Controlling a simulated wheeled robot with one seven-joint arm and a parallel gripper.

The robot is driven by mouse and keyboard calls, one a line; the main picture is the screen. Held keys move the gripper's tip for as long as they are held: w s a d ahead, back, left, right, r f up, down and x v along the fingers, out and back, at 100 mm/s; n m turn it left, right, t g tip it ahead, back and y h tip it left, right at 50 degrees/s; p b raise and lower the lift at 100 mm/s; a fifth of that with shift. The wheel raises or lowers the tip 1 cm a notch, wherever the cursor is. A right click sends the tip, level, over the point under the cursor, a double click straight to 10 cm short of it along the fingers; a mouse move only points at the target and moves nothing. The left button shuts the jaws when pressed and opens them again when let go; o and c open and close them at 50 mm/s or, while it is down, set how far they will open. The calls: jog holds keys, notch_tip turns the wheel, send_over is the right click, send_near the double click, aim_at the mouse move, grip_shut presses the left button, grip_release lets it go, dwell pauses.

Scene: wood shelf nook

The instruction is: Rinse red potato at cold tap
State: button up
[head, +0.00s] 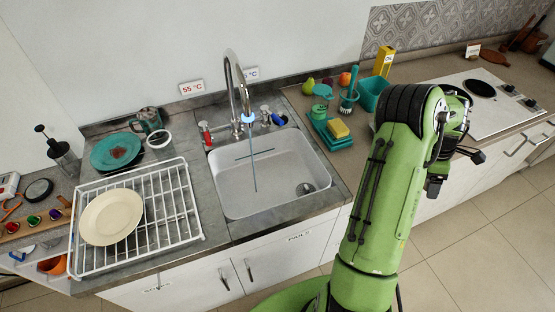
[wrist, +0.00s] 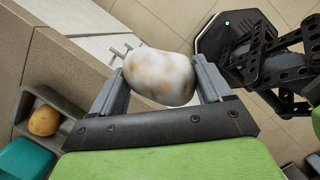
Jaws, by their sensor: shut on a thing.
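My gripper (wrist: 161,68) is shut on a pale, whitish potato (wrist: 160,82) with brown patches; it does not look red. In the head view my gripper (head: 436,186) hangs at the right, past my arm, well away from the sink; the potato is not visible there. The tap (head: 238,88) stands behind the white sink (head: 233,196), and a thin bluish stream (head: 252,165) falls from its spout into the basin. A red handle (head: 206,133) is left of the spout, a blue handle (head: 277,119) right. A 55 °C sign (head: 192,88) is on the left; the right sign (head: 252,73) is partly hidden.
A white dish rack (head: 183,205) with a cream plate (head: 112,217) stands left of the sink. A yellow sponge (head: 338,129) and teal items are on its right. A second, brownish potato (wrist: 43,121) sits in a grey holder in the wrist view. The stove (head: 490,100) is far right.

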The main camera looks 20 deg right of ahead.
jog(key=shift+a, duration=0.2)
jog(key=shift+d+p, duration=0.3)
jog(key=shift+d, duration=0.35)
jog(key=shift+a, duration=0.15)
jog(key=shift+a, duration=0.5)
jog(key=s+b, duration=0.2)
jog(key=s, duration=0.6)
jog(key=shift+d, duration=0.45)
